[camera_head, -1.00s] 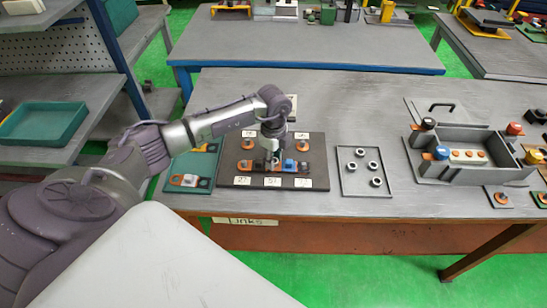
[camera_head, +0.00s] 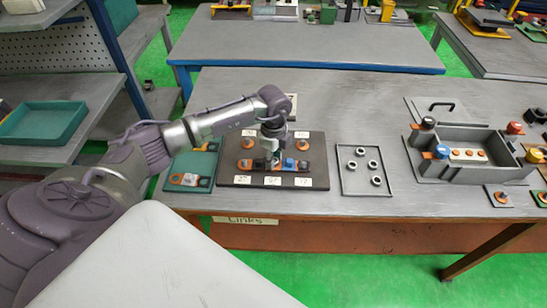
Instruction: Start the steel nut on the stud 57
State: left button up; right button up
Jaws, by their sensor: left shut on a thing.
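My left gripper (camera_head: 271,157) points down over the middle of the dark board (camera_head: 226,170). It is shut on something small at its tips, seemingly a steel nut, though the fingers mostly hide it. The board bears orange posts, a blue block (camera_head: 288,163) and a row of white labels along its front edge. The middle front label (camera_head: 272,181) seems to read 57. The stud behind it is hidden by the gripper, so I cannot tell whether the nut touches it. My right gripper is not in view.
A shallow tray (camera_head: 343,180) with several steel nuts lies right of the board. A green plate with parts (camera_head: 190,180) lies left of it. A grey open box (camera_head: 430,171) stands further right. The table between tray and box is clear.

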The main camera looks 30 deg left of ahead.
pick_arm(q)
jog(key=shift+s+f, duration=0.1)
jog(key=shift+f, duration=0.1)
jog(key=shift+f+m+b, duration=0.15)
jog(key=shift+m+b, duration=0.35)
jog(key=shift+m, duration=0.5)
jog(key=m+b, duration=0.1)
jog(key=m, duration=0.2)
jog(key=shift+d+m, duration=0.1)
jog(key=shift+m, duration=0.6)
jog(key=o, duration=1.1)
jog(key=shift+r, duration=0.2)
